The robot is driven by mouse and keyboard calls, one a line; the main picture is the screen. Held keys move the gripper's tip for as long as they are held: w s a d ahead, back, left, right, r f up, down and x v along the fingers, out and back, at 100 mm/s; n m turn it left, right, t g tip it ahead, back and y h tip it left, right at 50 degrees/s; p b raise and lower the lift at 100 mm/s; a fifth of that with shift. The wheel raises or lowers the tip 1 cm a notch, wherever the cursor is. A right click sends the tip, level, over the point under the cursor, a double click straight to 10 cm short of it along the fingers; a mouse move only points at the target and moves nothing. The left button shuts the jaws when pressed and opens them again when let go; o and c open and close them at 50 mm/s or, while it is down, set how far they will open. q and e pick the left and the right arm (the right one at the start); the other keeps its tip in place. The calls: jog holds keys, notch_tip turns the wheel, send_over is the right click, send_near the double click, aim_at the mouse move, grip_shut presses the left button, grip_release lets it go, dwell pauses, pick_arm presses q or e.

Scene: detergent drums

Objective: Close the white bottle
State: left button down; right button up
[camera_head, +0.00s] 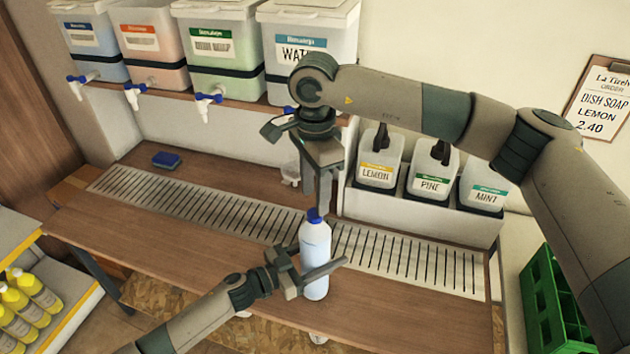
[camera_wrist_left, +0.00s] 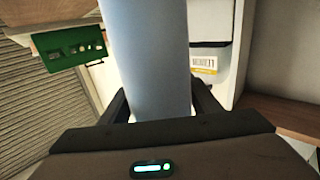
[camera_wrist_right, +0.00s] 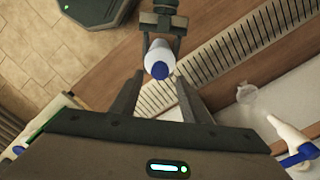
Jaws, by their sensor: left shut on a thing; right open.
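The white bottle (camera_head: 315,248) stands upright at the front edge of the metal grate, with a blue cap (camera_head: 314,215) on its top. My left gripper (camera_head: 315,276) is shut on the bottle's lower body, and the bottle's side fills the middle of the left wrist view (camera_wrist_left: 147,60). My right gripper (camera_head: 319,195) points down just above the cap, open. In the right wrist view the blue cap (camera_wrist_right: 159,70) shows beyond the open fingers (camera_wrist_right: 160,95), not between their tips. Whether the cap is screwed tight cannot be told.
Large drums with taps, one labelled water (camera_head: 305,50), stand on a shelf behind. Lemon (camera_head: 378,160), pine (camera_head: 431,170) and mint (camera_head: 482,189) containers stand right of my right gripper. A blue sponge (camera_head: 166,160) lies at the left. A green crate (camera_head: 552,300) is at the right.

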jog(key=shift+f, duration=2.3)
grip_shut()
jog(key=m, duration=0.5)
jog(key=shift+o, duration=0.2)
grip_release()
jog(key=shift+r, duration=0.1)
jog(key=shift+r, duration=2.15)
